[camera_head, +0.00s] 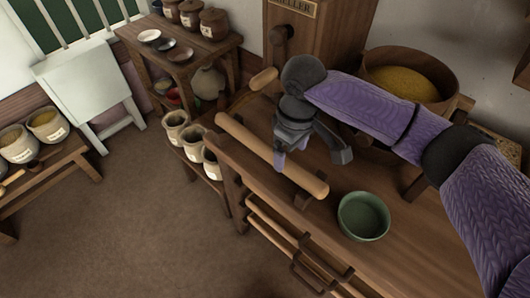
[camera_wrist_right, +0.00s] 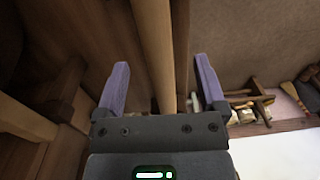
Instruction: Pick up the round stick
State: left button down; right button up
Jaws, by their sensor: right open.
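The round stick (camera_head: 248,141) is a long, light-brown wooden rod lying across the near left part of the wooden table (camera_head: 415,230). Its near end rests by a small wooden support. My right gripper (camera_head: 309,158) is over the table at the stick's middle, and hides a little of it. In the right wrist view the stick (camera_wrist_right: 154,45) runs lengthwise between the two purple fingers of the open gripper (camera_wrist_right: 161,64), with gaps on both sides. I cannot tell how far the fingers reach down beside it. My left gripper is not in view.
A green bowl (camera_head: 363,217) stands near the stick's near end. A round wooden tub (camera_head: 410,75) of yellow grain and a tall wooden box (camera_head: 320,35) stand behind. Rails run along the table's front. A shelf with pots stands left; the floor (camera_head: 120,220) is clear.

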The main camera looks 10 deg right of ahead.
aim_at(288, 162)
jog(key=f+b, duration=0.2)
jog(key=f, duration=0.1)
jog(key=f+b, duration=0.1)
jog(key=f, duration=0.1)
jog(key=shift+w+a, duration=0.1)
jog(key=shift+w, duration=0.15)
jog(key=shift+r, duration=0.2)
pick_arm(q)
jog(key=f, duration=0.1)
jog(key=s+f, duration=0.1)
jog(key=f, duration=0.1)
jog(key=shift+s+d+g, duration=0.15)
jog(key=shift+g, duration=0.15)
pick_arm(e)
grip_shut()
